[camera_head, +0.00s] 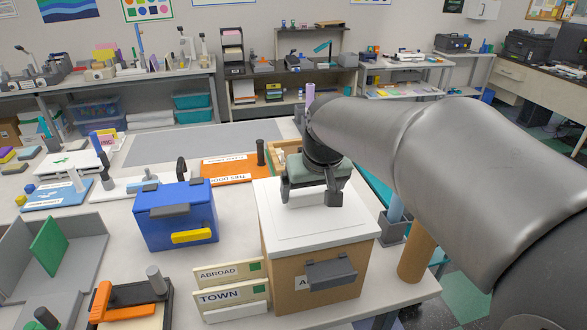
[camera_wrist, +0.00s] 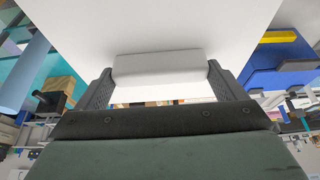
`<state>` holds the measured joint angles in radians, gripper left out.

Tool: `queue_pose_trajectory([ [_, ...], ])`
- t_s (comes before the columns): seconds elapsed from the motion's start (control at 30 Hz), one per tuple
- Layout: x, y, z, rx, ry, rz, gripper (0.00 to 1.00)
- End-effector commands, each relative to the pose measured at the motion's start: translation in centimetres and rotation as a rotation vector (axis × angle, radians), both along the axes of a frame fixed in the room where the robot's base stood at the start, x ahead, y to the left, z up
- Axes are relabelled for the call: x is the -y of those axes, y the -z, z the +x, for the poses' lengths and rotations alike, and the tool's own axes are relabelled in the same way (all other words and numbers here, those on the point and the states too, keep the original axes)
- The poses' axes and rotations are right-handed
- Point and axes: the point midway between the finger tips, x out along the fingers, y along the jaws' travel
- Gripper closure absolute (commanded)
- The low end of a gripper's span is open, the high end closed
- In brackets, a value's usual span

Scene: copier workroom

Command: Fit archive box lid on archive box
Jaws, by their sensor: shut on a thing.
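The archive box (camera_head: 283,272) is a brown cardboard box with a dark grey front handle, standing near the table's front edge. The white archive box lid (camera_head: 340,228) covers its top, and its front edge lies along the box's upper rim. I cannot tell whether it is fully seated. My gripper (camera_head: 312,198) points down over the middle of the lid, shut on its white raised handle. In the wrist view the handle (camera_wrist: 160,67) lies between both fingers, with the flat white lid (camera_wrist: 150,25) behind it. The box's back side is hidden.
A blue box (camera_head: 176,222) with a yellow handle stands to the left. Signs reading ABROAD and TOWN (camera_head: 232,296) stand close at the front left. A brown cylinder (camera_head: 416,252) and a dark grey holder (camera_head: 394,228) are close on the right. An orange sign lies behind.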

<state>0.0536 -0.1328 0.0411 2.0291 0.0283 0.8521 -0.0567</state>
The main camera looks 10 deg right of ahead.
Motion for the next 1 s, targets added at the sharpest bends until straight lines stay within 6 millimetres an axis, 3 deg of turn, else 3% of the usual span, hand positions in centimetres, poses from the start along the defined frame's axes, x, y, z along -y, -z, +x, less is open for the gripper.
queue_pose_trajectory([
  [0.67, 0.00, 1.07, 0.01, 0.001, 0.000, 0.000, 0.37],
  [0.7, 0.00, 0.97, 0.01, 0.001, 0.000, 0.000, 0.00],
  [1.0, 0.00, 0.62, -0.13, 0.001, 0.000, 0.000, 0.00],
])
